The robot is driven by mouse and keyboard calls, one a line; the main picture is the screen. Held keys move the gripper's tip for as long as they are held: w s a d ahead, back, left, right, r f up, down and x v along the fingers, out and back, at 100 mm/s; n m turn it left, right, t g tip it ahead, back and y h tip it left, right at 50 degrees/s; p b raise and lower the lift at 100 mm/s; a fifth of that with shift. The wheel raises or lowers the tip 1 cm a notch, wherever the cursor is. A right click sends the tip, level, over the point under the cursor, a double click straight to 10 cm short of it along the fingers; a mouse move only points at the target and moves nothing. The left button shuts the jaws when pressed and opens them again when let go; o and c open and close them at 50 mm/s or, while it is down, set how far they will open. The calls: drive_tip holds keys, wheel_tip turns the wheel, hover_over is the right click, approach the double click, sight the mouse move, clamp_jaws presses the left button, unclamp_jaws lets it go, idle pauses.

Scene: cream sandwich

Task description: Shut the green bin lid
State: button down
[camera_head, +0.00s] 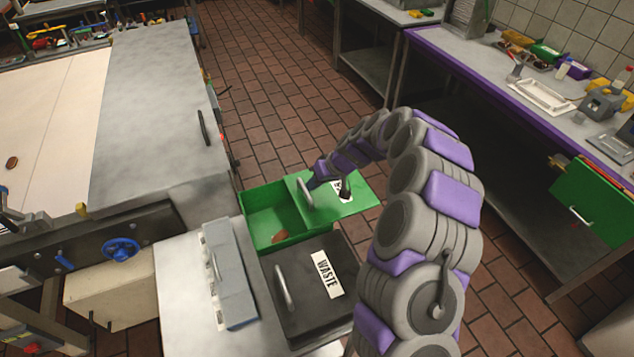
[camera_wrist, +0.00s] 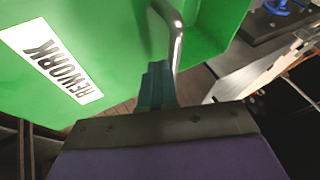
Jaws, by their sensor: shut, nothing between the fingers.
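The green bin (camera_head: 270,215) stands on the floor side beyond the black bin, with its left half open and a brown item (camera_head: 280,237) inside. Its green lid (camera_head: 348,198) sits to the right, over the right part of the bin. The lid carries a metal handle (camera_head: 305,194). In the wrist view the lid (camera_wrist: 110,30) has a REWORK label (camera_wrist: 50,62), and the handle (camera_wrist: 177,40) runs down to my fingertips. My gripper (camera_head: 318,180) is shut and empty, its fingers (camera_wrist: 157,82) right beside the handle; I cannot tell whether they touch it.
A black lid marked WASTE (camera_head: 310,287) lies just in front of the green bin. A grey control box (camera_head: 230,275) and a metal table (camera_head: 155,110) are to the left. A purple-edged bench (camera_head: 500,85) is at right. Tiled floor (camera_head: 270,80) behind is open.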

drive_tip(key=s+a+b, duration=0.1)
drive_tip(key=s+a, duration=0.2)
drive_tip(key=a, duration=0.4)
drive_tip(key=s+a+b, duration=0.1)
drive_tip(key=s+a, duration=0.2)
drive_tip(key=a, duration=0.4)
drive_tip(key=shift+a, duration=0.25)
drive_tip(key=shift+s+a, duration=0.1)
drive_tip(key=shift+s, duration=0.05)
